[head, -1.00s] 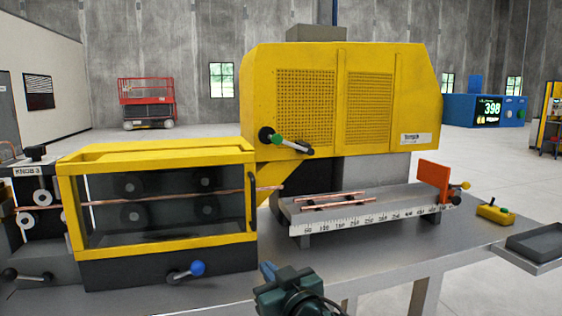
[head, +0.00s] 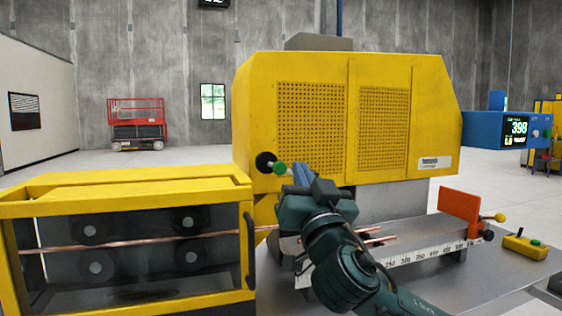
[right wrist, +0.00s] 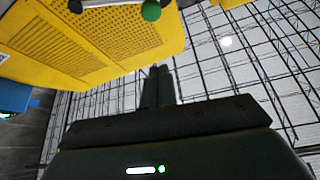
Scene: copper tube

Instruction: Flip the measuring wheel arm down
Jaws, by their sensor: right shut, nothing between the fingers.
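A lever with a green knob (head: 280,168) sits on a black hub (head: 265,162) low on the front of the yellow machine (head: 400,90). No part is labelled as the measuring wheel arm, so I cannot tell whether this lever is it. My right gripper (head: 301,174) is shut and empty, just right of the green knob in the head view, and hides the lever's right part. In the right wrist view the shut fingers (right wrist: 160,72) point toward the machine, with the green knob (right wrist: 151,10) beyond their tips, apart from them. My left gripper is not in view.
A yellow-framed clear guard (head: 125,185) with rollers and a copper tube (head: 150,244) stands at left. A measuring trough (head: 425,256) with an orange stop plate (head: 459,205) lies behind my right arm. A yellow button box (head: 525,246) is at the right.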

